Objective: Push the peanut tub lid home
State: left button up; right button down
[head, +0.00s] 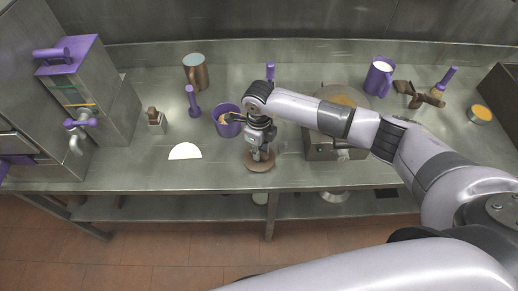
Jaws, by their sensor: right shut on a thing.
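My right gripper (262,150) points down over the counter near its front edge. It is shut on the middle of a flat, round brown lid (249,166); its fingers hide the grip itself. I cannot tell whether the lid touches the counter or sits on something beneath it. A purple tub (228,129) with tan contents stands just left of and behind the gripper, with its top open. I cannot tell whether it is the peanut tub. My left gripper is not in view.
A white half-round piece (185,151) lies left on the steel counter (130,178). A purple-handled tool (193,104), a brown mug (197,75) and a small block (154,117) stand behind it. A metal appliance (320,149) is at right, partly behind my arm. The front left counter is clear.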

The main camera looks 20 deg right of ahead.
jog(key=shift+r+p, duration=1.65)
jog(key=shift+r, duration=1.4)
notch_tip(320, 180, up, 4)
jog(key=shift+f+p, duration=0.25)
jog(key=shift+p, duration=0.7)
